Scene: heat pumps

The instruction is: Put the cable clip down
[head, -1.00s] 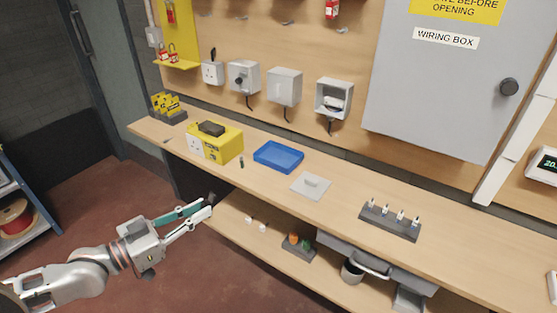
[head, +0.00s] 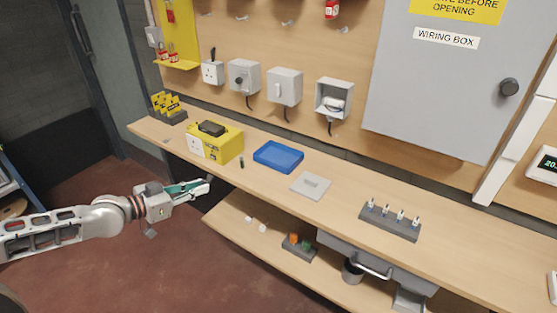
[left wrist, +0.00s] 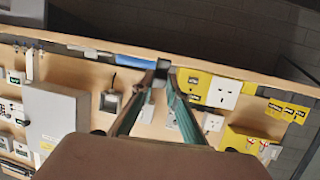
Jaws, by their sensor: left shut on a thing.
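My left gripper (head: 207,187) is in front of the bench's left part, close to the front edge of the worktop. In the left wrist view its two fingers (left wrist: 160,82) close in on a small dark thing (left wrist: 162,68), which seems to be the cable clip. The fingers and its small size hide most of its shape. In the head view I cannot make the clip out clearly at the fingertips. My right gripper is not in view.
The worktop (head: 340,205) holds a yellow socket box (head: 226,148), a blue tray (head: 278,157), a grey plate (head: 311,186) and a dark rack (head: 390,222). A small dark piece (head: 241,162) lies beside the yellow box. Bare worktop lies between the plate and rack. A lower shelf (head: 240,219) runs underneath.

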